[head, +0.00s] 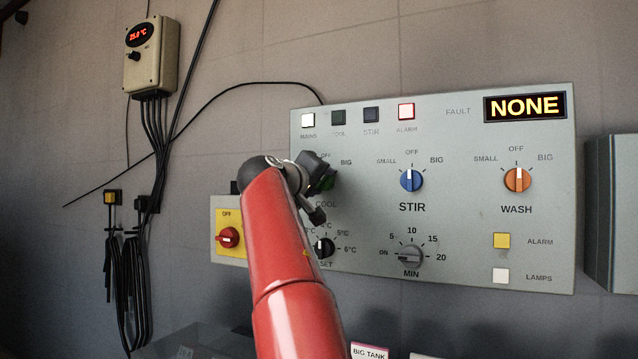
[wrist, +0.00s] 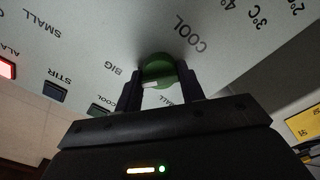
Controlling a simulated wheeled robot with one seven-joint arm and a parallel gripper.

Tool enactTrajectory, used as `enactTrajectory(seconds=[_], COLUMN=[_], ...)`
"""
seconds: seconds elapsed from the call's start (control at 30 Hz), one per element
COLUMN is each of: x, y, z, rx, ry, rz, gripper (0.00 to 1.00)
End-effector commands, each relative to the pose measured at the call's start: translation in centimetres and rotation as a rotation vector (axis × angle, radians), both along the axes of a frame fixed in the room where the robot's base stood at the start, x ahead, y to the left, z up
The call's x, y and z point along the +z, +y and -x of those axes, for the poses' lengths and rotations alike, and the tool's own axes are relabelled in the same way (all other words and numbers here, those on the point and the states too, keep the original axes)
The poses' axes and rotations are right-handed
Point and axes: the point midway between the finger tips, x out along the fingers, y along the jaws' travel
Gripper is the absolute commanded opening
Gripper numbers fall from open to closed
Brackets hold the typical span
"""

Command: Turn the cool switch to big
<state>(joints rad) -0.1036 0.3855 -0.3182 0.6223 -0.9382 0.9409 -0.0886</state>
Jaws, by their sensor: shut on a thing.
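The cool switch is a round green knob (wrist: 165,70) on the grey control panel. In the wrist view it sits between the two dark fingers of my gripper (wrist: 161,78), which are shut on it. The COOL label and the BIG label show beside it. A pale mark shows on the knob, but its exact setting is hard to tell.
The panel (head: 460,270) also carries the blue stir knob (head: 411,181), the orange wash knob (head: 517,180), a black set knob (head: 323,247) and a grey minutes knob (head: 408,257). A red switch on yellow (head: 228,238) is at left. The fault display (head: 525,106) reads NONE.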

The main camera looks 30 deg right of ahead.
Motion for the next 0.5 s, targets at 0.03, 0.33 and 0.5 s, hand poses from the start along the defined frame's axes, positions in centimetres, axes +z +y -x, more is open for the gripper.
enactTrajectory(seconds=[0.03,0.33,0.5], x=[-0.18,-0.16,-0.18], y=[0.04,0.02,-0.01], z=[-0.07,-0.06,-0.07], rx=[0.000,0.000,-0.001], ry=[-0.023,-0.144,-0.175], rz=[-0.021,-0.116,-0.140], gripper=[0.16,0.16,0.16])
